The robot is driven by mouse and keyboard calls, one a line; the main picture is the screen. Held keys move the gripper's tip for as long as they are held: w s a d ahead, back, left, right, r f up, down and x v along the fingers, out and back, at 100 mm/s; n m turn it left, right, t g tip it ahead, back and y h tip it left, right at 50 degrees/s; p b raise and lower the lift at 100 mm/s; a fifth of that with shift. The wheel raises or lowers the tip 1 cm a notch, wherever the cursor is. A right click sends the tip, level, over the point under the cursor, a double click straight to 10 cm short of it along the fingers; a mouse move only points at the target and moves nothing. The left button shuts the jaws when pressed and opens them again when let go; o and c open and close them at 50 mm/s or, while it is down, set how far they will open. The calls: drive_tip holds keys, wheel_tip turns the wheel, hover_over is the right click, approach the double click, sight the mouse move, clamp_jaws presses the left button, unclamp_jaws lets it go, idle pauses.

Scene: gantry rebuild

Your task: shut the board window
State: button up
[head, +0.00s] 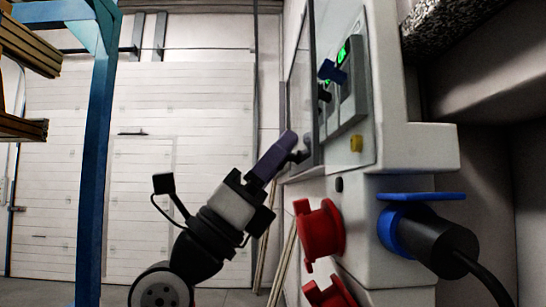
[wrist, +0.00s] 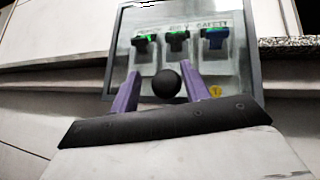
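The board window (head: 301,95) is a clear pane in a thin grey frame on the front of the pale board (head: 385,150). In the head view it is seen nearly edge-on and appears to stand out from the switches. In the wrist view the window frame (wrist: 111,82) surrounds several switches seen behind the pane. A round black knob (wrist: 166,84) lies between the purple fingers of my gripper (wrist: 163,76), with space visible on both sides. In the head view my gripper (head: 290,143) is at the lower edge of the window; its fingers overlap there.
Red sockets (head: 319,232) and a black plug in a blue socket (head: 405,232) stick out below the window. A blue post (head: 95,160) stands at left. A stone-topped ledge (wrist: 290,42) lies right of the board. Open floor shows behind my arm.

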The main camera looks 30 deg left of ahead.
drive_tip(key=shift+d+f+m+g+h, duration=0.1)
drive_tip(key=shift+d+m+g+h, duration=0.25)
drive_tip(key=shift+d, duration=0.25)
drive_tip(key=shift+s+a+f, duration=0.1)
drive_tip(key=shift+f, duration=0.1)
drive_tip(key=b+v, duration=0.3)
drive_tip(key=v, duration=1)
drive_tip(key=shift+s+a, duration=0.2)
drive_tip(key=shift+a, duration=0.25)
